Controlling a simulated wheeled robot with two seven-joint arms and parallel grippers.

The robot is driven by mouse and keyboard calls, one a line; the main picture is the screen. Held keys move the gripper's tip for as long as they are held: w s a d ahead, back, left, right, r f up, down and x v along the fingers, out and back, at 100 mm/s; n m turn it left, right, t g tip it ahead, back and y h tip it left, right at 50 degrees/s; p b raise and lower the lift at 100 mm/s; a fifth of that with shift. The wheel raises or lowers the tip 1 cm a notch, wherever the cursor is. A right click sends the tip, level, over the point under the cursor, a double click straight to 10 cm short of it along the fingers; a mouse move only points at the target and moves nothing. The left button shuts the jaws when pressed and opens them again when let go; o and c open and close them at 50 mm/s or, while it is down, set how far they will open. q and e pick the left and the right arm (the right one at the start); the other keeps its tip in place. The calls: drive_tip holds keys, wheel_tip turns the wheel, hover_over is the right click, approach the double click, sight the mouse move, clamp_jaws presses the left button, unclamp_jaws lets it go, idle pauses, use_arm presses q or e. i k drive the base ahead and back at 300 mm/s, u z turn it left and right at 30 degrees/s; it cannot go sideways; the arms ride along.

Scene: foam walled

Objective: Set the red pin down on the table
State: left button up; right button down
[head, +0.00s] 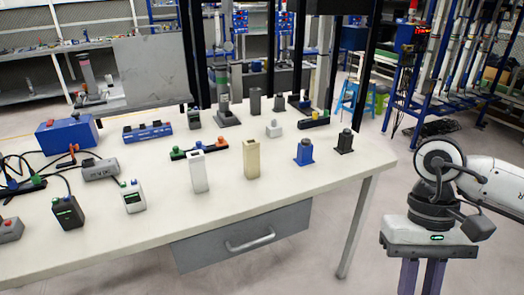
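My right gripper (421,278) hangs at the right edge of the view, off the table's right side and above the floor. Its two fingers point down with a narrow gap between them. The fingertips are cut off by the bottom edge, so whether they hold anything is hidden. My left gripper is not in view. I cannot make out a red pin anywhere in the head view. The white table (330,185) fills the left and middle.
On the table stand a white block (198,172), a beige block (251,159), a blue block (304,152) and a dark block (345,142). Meters and cables crowd the left side. A grey drawer (243,236) hangs under the front edge. The table's front right corner is bare.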

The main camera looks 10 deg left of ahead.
sight(237, 142)
drive_tip(key=u, duration=0.55)
drive_tip(key=k, duration=1.25)
drive_tip(key=z, duration=0.15)
drive_tip(key=i, duration=0.65)
drive_tip(key=z, duration=0.9)
drive_tip(key=i, duration=0.85)
drive_tip(key=u, duration=0.8)
drive_tip(key=i, duration=0.7)
drive_tip(key=u, duration=0.7)
drive_tip(key=i, duration=0.45)
